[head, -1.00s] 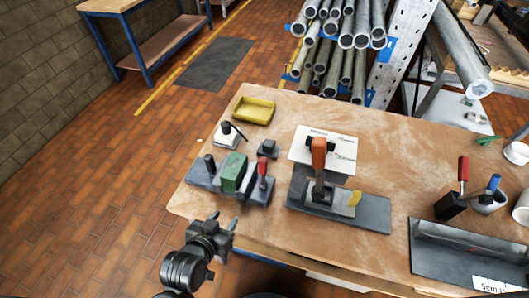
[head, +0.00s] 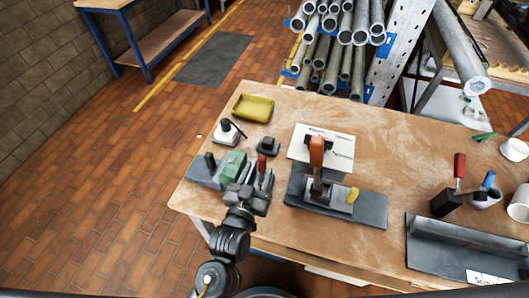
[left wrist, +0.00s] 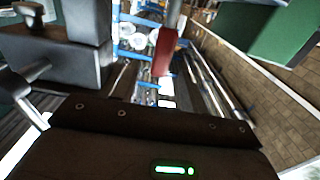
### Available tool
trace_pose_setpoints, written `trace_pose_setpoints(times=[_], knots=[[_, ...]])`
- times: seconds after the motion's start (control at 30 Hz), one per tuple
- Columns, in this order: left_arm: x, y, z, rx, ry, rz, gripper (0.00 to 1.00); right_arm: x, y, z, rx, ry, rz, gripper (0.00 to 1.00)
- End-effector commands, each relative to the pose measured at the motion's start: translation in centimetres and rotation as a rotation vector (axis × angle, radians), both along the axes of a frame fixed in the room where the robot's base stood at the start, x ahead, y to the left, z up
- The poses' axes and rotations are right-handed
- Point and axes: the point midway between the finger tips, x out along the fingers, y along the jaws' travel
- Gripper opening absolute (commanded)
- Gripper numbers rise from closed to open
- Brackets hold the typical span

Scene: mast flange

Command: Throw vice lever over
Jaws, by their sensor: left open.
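The vice (head: 200,172) is a low grey fixture at the front left of the bench, with a green block (head: 233,166) in it and a black knob on its left. Its lever has a red handle (head: 262,164) and stands roughly upright to the right of the green block. In the left wrist view the red handle (left wrist: 168,52) is near the upper middle and the green block (left wrist: 268,28) is at the upper right. My left gripper (head: 245,190) is open at the vice's front, just below the red handle, and hides part of the vice. I cannot tell whether it touches the lever. My right gripper is not in view.
An orange-handled clamp (head: 317,152) on a grey plate stands to the right.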

Motion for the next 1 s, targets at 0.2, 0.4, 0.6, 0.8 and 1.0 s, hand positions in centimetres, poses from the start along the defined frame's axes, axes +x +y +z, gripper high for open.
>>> trace_pose_setpoints(times=[0.2,0.4,0.6,0.8,1.0], knots=[[3.8,-1.2,0.3,0.0,0.0,0.001,0.44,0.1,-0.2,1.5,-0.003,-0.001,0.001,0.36],[5.7,-1.8,0.1,0.0,0.001,0.0,0.44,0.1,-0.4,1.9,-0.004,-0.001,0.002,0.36],[6.1,-1.9,0.0,-0.001,0.0,0.0,0.44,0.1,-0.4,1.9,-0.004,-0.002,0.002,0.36],[6.1,-1.9,0.0,-0.001,0.001,0.0,0.38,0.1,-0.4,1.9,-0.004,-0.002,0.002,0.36],[6.0,-1.9,0.0,0.0,0.001,0.0,0.12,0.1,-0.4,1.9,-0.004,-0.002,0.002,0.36]])
